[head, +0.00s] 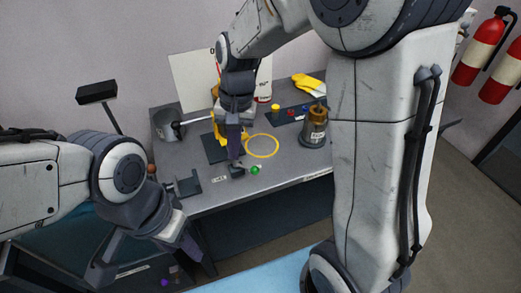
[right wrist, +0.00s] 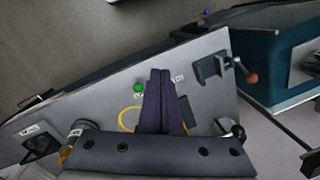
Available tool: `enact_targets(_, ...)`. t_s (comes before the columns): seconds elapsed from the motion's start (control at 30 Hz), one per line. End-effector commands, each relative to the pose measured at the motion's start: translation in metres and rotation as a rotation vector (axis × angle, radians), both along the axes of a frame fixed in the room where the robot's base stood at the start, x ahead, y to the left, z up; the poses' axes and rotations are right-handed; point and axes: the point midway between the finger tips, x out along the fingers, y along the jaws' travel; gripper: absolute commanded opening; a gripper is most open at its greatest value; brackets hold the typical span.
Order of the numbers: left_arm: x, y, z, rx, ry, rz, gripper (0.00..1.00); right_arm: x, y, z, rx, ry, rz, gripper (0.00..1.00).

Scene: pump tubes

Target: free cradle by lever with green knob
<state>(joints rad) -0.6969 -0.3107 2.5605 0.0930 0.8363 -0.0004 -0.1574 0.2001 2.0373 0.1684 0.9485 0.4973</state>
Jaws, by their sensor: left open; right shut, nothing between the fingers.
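The green knob (head: 256,170) is at the front edge of the grey bench, at the end of a short lever; it also shows in the right wrist view (right wrist: 138,88). My right gripper (head: 236,160) points down, shut and empty, just left of the knob and close to the lever's base. I cannot tell whether it touches the lever. A yellow stand (head: 218,126) on a dark plate is partly hidden behind my right gripper. I cannot tell which part is the cradle. My left gripper (head: 150,257) is open and empty, low in front of the bench.
A yellow ring (head: 263,155) is marked on the bench top (head: 210,190). A dark bracket (head: 189,186) and a brown knob (head: 151,168) are at the left. A brass-topped canister (head: 314,130), coloured buttons (head: 291,113) and a yellow glove (head: 308,83) are at the right.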

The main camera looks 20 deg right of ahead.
Motion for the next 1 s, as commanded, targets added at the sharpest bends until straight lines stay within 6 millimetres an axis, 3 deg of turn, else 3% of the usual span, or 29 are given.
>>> enact_targets(0.03, 0.000, 0.000, -0.007, 0.000, 0.000, 0.000, 0.50, 0.030, -0.029, -0.018, 0.004, 0.034, -0.176, 0.00)
enact_targets(0.13, 0.000, 0.000, -0.011, 0.000, 0.000, 0.000, 0.50, 0.069, -0.081, -0.040, 0.015, 0.081, -0.462, 0.00)
enact_targets(0.3, 0.000, 0.000, -0.015, 0.000, 0.000, 0.000, 0.50, 0.101, -0.148, -0.070, 0.032, 0.134, -0.782, 0.00)
enact_targets(0.4, 0.000, 0.000, -0.016, 0.000, 0.000, 0.000, 0.50, 0.107, -0.166, -0.078, 0.038, 0.150, -0.865, 0.00)
enact_targets(0.67, 0.000, 0.000, -0.015, 0.000, 0.000, 0.000, 0.50, 0.105, -0.164, -0.108, 0.038, 0.159, -0.890, 0.00)
enact_targets(1.0, 0.000, 0.000, -0.011, 0.000, 0.000, 0.000, 0.50, 0.102, -0.148, -0.178, 0.038, 0.157, -0.887, 0.00)
